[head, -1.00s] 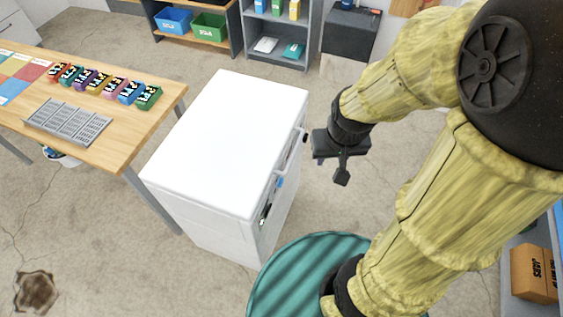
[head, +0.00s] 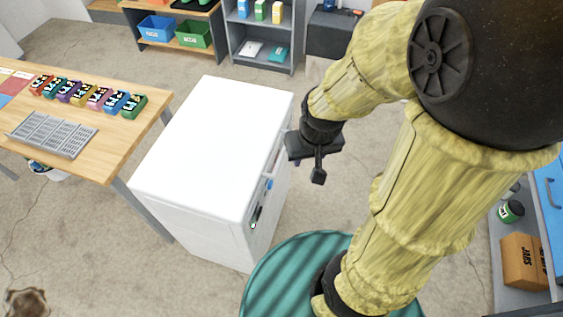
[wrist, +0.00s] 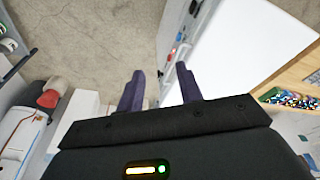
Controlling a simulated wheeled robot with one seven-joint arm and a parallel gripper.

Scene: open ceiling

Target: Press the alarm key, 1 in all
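A white cabinet-like machine (head: 212,140) stands on the floor in the middle of the head view. Its narrow front face carries a blue part (head: 269,184) and a dark panel with a small green spot (head: 254,222). The wrist view shows this face edge-on, with small coloured parts including a red one (wrist: 172,50). I cannot tell which of these is the alarm key; no label is readable. My gripper (head: 318,176) hangs just right of the machine's front, apart from it. In the wrist view my gripper (wrist: 160,88) has its two fingers spread, with nothing between them.
A wooden table (head: 105,160) with several coloured boxes and a grey rack (head: 52,134) stands at left. Shelves (head: 265,38) line the back. A cardboard box (head: 523,260) sits at far right.

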